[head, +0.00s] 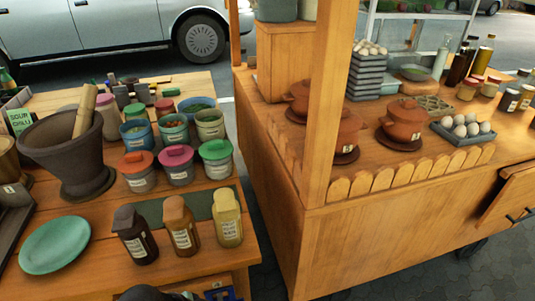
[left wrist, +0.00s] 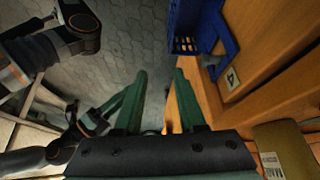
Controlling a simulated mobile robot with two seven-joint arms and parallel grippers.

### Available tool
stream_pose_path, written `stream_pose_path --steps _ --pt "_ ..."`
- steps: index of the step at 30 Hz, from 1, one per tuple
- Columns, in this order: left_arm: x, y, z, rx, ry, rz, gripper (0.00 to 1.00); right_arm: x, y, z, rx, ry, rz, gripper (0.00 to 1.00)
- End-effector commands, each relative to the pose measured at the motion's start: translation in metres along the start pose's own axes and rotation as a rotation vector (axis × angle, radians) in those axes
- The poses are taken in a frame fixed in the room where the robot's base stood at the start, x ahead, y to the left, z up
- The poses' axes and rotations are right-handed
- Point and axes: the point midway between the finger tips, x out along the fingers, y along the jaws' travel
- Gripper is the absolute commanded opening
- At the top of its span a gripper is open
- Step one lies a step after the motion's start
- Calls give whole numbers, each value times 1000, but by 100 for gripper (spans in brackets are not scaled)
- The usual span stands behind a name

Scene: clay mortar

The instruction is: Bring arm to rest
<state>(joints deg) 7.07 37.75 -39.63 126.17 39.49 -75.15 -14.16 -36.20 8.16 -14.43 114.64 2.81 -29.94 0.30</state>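In the left wrist view my left gripper (left wrist: 160,75) points down over the paved floor. Its two green fingers are apart with nothing between them. In the head view only a small dark part of my arm shows at the bottom edge, by the table front. Dark arm links of mine also show at the left of the left wrist view.
A green plate (head: 55,244) and three labelled bottles (head: 181,225) stand near the table's front, with lidded jars (head: 176,164) behind. A blue crate (left wrist: 200,30) is close to my left gripper. A wooden cart (head: 420,220) stands at right, across a gap.

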Motion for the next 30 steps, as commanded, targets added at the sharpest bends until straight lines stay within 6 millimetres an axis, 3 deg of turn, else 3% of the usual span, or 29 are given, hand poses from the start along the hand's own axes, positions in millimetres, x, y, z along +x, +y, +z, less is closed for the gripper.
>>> stream_pose_path --steps 3,7,18,24,30 --pt "-5 10 -4 -170 36 -67 40 0 0 0 0 -2 0 50" --pt "-16 9 17 -389 16 -162 40 0 0 1 0 -2 1 50" --pt "-59 27 128 -925 -205 -399 40 -4 0 -5 0 -1 0 50" --pt "-47 8 106 -873 -69 -430 40 -27 3 -30 0 13 14 50" --pt "-38 0 87 -838 90 -467 40 -53 11 -44 8 7 44 50"
